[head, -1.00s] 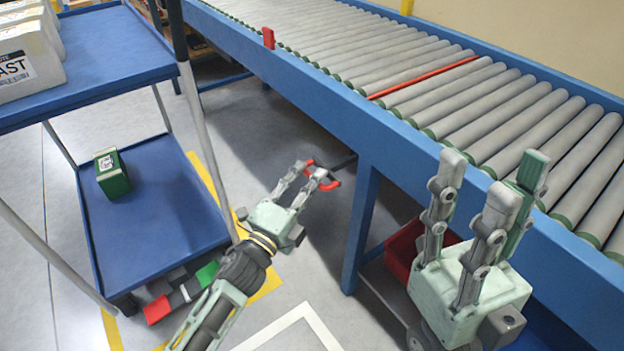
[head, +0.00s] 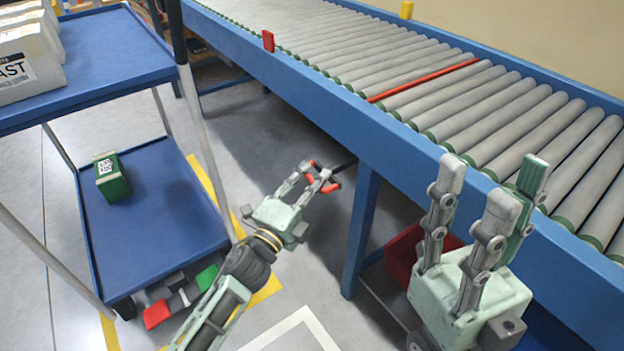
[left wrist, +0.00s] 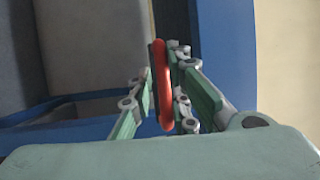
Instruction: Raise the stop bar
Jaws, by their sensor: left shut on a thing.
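The stop bar (head: 425,80) is a thin red strip lying across the conveyor between two rollers, about level with their tops. A red handle (head: 334,187) on a dark rod sticks out below the conveyor's near side. My left gripper (head: 319,174) is shut on this handle. In the left wrist view the red handle (left wrist: 162,85) stands between the two fingers, and part of it is hidden. My right gripper (head: 490,185) is open and empty, fingers up, in front of the conveyor's near rail.
The blue conveyor rail (head: 330,100) runs diagonally, with a red tab (head: 268,41) on it. A blue cart (head: 150,230) at left carries a green box (head: 112,177) and white boxes (head: 30,55). A red bin (head: 405,250) sits under the conveyor.

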